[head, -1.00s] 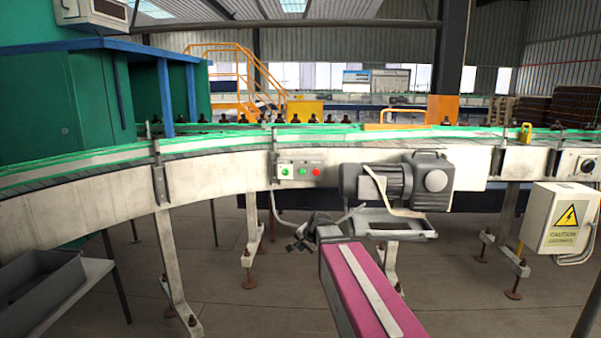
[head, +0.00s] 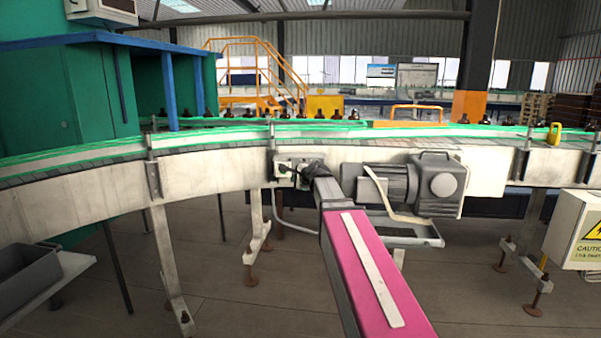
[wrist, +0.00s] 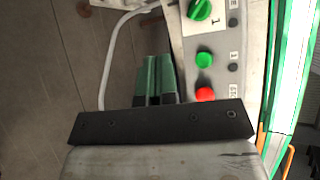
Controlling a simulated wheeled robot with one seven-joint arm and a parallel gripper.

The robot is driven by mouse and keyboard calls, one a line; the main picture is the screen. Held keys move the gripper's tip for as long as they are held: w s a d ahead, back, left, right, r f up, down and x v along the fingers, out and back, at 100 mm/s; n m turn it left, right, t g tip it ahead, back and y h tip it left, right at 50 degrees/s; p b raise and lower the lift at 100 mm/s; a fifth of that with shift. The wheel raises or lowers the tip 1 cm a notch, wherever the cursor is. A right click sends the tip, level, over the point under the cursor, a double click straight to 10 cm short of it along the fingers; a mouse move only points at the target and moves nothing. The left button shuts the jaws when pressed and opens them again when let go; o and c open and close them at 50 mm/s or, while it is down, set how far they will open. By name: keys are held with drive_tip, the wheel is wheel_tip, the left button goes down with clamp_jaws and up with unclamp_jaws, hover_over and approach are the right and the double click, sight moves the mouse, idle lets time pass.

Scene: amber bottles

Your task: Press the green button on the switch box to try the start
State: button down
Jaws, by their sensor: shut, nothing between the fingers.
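The switch box (head: 284,158) is fixed to the side of the conveyor in the head view, mostly hidden behind my arm's end. In the wrist view its pale face (wrist: 219,40) carries a green button (wrist: 204,60), a red button (wrist: 205,94) and a green rotary knob (wrist: 201,10). My gripper (wrist: 153,58) is shut and empty, its two green fingers together. The fingertips show to the left of the green button in the wrist view, and no contact shows. In the head view my gripper (head: 286,170) is in front of the box.
A grey motor (head: 400,187) hangs on the conveyor right of my arm. A pale cable (wrist: 112,45) loops beside the box. The conveyor (head: 210,172) runs across the view, with amber bottles behind its green rail. A grey bin (head: 40,285) stands at lower left.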

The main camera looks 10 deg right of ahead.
drive_tip(key=shift+w, duration=0.1)
drive_tip(key=w+d, duration=0.2)
drive_tip(key=w, duration=0.6)
drive_tip(key=shift+d, duration=0.4)
drive_tip(key=shift+w, duration=0.2)
idle(1.8)
drive_tip(key=shift+w+d, duration=0.1)
drive_tip(key=shift+w, duration=0.15)
drive_tip(key=shift+w+d, duration=0.15)
drive_tip(key=shift+w, duration=0.3)
idle(0.8)
idle(0.4)
drive_tip(key=shift+s+a, duration=0.25)
drive_tip(key=shift+s, duration=0.6)
